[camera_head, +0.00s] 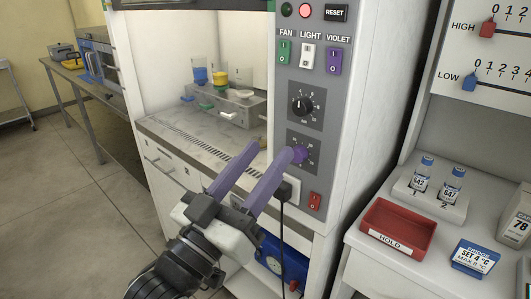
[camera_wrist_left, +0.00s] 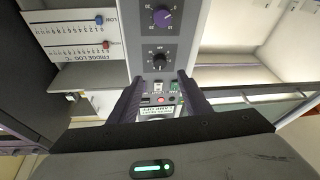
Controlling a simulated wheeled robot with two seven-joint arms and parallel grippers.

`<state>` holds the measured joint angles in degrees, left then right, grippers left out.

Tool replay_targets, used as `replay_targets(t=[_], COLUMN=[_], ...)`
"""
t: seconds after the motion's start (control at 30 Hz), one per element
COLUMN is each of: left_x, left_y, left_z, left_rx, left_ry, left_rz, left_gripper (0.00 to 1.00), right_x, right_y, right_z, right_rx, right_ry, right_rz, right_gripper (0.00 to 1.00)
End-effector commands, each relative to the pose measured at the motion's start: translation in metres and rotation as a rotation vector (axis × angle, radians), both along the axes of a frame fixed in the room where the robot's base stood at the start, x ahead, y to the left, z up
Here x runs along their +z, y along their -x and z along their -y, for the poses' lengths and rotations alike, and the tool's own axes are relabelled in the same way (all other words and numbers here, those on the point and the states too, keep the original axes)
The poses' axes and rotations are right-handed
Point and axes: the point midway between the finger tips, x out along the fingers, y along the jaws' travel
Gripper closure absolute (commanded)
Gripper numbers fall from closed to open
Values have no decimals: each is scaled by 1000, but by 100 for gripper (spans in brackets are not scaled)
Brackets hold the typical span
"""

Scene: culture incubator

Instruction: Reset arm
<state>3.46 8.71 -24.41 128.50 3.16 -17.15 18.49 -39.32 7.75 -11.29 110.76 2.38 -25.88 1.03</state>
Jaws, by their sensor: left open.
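My left gripper (camera_head: 274,150) comes in from the bottom in the head view, its two purple fingers spread apart with nothing between them. It is in front of the cabinet's control panel (camera_head: 285,125). Its right fingertip overlaps the purple lower knob (camera_head: 301,155) in the picture; I cannot tell whether they touch. In the left wrist view, the fingers (camera_wrist_left: 163,92) stand apart on both sides of the panel's switches and lamps. The purple knob (camera_wrist_left: 163,17) and black knob (camera_wrist_left: 159,60) show clear beyond the fingers there. My right gripper is in neither view.
The open cabinet holds a grey rack (camera_head: 235,108) with blue and yellow containers. At right, a bench carries a red HOLD tray (camera_head: 398,228), two vials in a white block (camera_head: 430,200) and a blue fridge sign (camera_head: 475,258). A black cable (camera_head: 282,235) hangs below the panel. Floor is free at left.

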Motion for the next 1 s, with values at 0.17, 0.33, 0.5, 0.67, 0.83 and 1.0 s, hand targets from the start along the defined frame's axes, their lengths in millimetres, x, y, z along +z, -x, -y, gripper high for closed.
replay_targets(t=[0.17,0.33,0.5,0.67,0.83,1.0], left_x=[-51,-170,-292,-390,-454,-479], left_y=[-7,-1,40,103,166,196], left_z=[-9,-32,-60,-87,-108,-118], left_rx=[38,108,157,177,177,173], left_ry=[-41,-147,-272,-389,-481,-521], left_rz=[-103,-335,-578,-791,-952,-1020], left_gripper=[56,56,56,56,56,56], right_x=[0,-2,-4,-4,-4,-4], right_y=[0,1,2,2,2,2], right_z=[0,0,0,0,0,1], right_rx=[-1,0,-1,-2,-2,-2], right_ry=[-1,0,0,1,0,0], right_rz=[0,-3,-8,-9,-8,-7], right_gripper=[100,100,100,100,100,100])
